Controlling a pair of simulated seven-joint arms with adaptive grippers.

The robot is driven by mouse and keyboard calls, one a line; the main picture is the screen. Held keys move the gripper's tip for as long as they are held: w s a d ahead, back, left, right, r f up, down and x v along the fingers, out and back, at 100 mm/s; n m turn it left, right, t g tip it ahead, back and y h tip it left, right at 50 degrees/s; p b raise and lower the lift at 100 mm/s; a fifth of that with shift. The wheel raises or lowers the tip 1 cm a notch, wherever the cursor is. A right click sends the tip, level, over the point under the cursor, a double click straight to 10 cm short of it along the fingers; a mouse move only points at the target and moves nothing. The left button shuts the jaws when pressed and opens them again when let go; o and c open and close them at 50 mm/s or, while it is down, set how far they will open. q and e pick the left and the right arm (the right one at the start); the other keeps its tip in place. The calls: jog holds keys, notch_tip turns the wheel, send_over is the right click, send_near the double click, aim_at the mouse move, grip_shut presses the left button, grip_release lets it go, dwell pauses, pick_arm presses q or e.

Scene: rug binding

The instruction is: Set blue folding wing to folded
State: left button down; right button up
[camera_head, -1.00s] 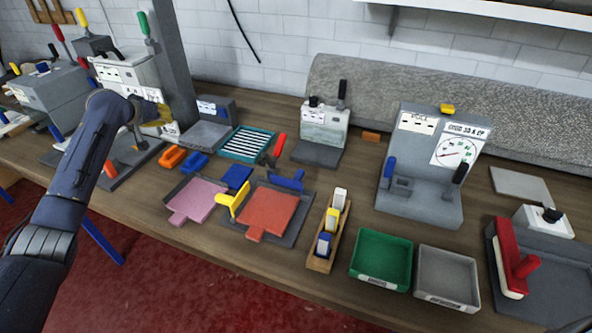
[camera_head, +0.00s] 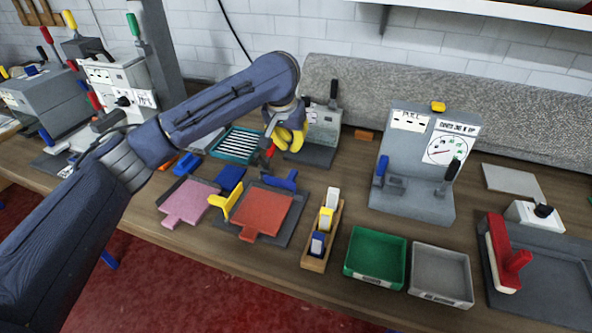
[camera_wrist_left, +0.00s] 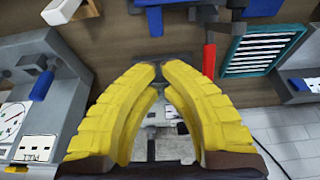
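The blue folding wing (camera_head: 283,180) stands raised at the back edge of the orange plate (camera_head: 265,212) on a dark base. It also shows at the top of the left wrist view (camera_wrist_left: 155,20). A yellow wing (camera_head: 226,201) stands raised at the plate's left edge. My left gripper (camera_head: 298,152) has yellow fingers and hovers behind and above the blue wing, in front of the small white-faced device. In the left wrist view its fingertips (camera_wrist_left: 159,72) come together with nothing visible between them. It does not touch the blue wing. My right gripper is out of view.
A red-handled lever (camera_head: 269,151) and a teal slatted rack (camera_head: 238,145) lie near my left arm. A wooden holder with blocks (camera_head: 315,258), a green tray (camera_head: 376,282) and a grey gauge stand (camera_head: 415,175) are to the right. A pink plate (camera_head: 187,202) lies left.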

aim_at(292, 174)
pick_arm(q)
jog(key=shift+f, duration=0.1)
dwell(0.3)
jog(key=x, duration=0.9)
jog(key=shift+s+a+f, duration=0.1)
jog(key=shift+s+f, duration=0.1)
jog(key=shift+f, duration=0.2)
jog(key=shift+s+a, duration=0.35)
jog(key=shift+s, duration=0.4)
jog(key=shift+s+a, duration=0.3)
jog(key=shift+s, duration=0.4)
jog(key=shift+s+d, duration=0.1)
